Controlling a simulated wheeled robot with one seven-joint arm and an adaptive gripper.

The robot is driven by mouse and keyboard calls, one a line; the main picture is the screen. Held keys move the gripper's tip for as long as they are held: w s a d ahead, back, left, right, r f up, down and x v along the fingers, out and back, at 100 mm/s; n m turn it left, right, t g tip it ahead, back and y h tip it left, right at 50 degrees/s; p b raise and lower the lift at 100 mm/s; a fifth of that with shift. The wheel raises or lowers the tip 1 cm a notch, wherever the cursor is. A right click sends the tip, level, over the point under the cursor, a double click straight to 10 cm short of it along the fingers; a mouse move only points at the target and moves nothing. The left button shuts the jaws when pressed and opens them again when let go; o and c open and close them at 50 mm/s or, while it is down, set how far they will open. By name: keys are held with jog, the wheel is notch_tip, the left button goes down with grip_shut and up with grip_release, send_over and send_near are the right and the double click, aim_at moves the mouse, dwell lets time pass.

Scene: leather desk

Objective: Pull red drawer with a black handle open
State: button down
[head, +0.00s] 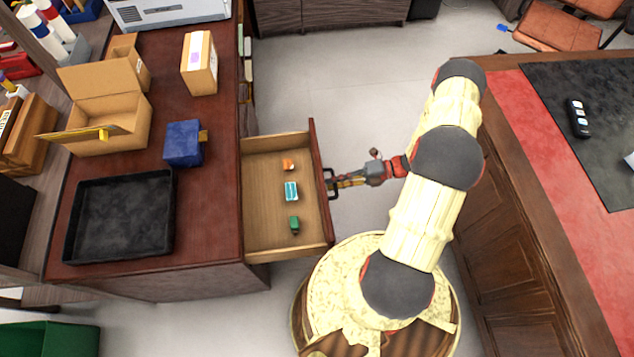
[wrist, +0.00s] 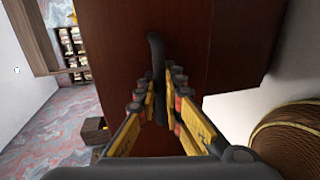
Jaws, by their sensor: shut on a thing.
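The red-brown drawer (head: 319,190) stands pulled out from the side of the red-topped cabinet (head: 210,225), with its light wooden inside showing in the head view. Its black handle (head: 330,183) is on the front face. My gripper (head: 338,182) is at the handle, with its fingers shut on it. In the wrist view the black handle (wrist: 156,55) stands upright between the fingertips of my gripper (wrist: 160,95), against the drawer front (wrist: 115,50). Inside the drawer lie an orange item (head: 288,165), a teal and white box (head: 291,191) and a green item (head: 294,225).
A black tray (head: 120,250), a blue box (head: 183,143), an open cardboard box (head: 110,100) and a tan carton (head: 199,63) stand on the cabinet top. A wooden desk (head: 540,230) is close on the right. Grey floor (head: 340,75) is clear beyond the drawer.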

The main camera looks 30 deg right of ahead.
jog(key=shift+f+v, duration=0.25)
jog(key=shift+v, duration=0.95)
jog(key=c, duration=2.1)
grip_release()
jog(key=shift+o, duration=0.7)
jog(key=shift+d, duration=0.15)
jog(key=v, duration=1.1)
jog(key=shift+d, duration=0.35)
jog(key=shift+s, duration=0.15)
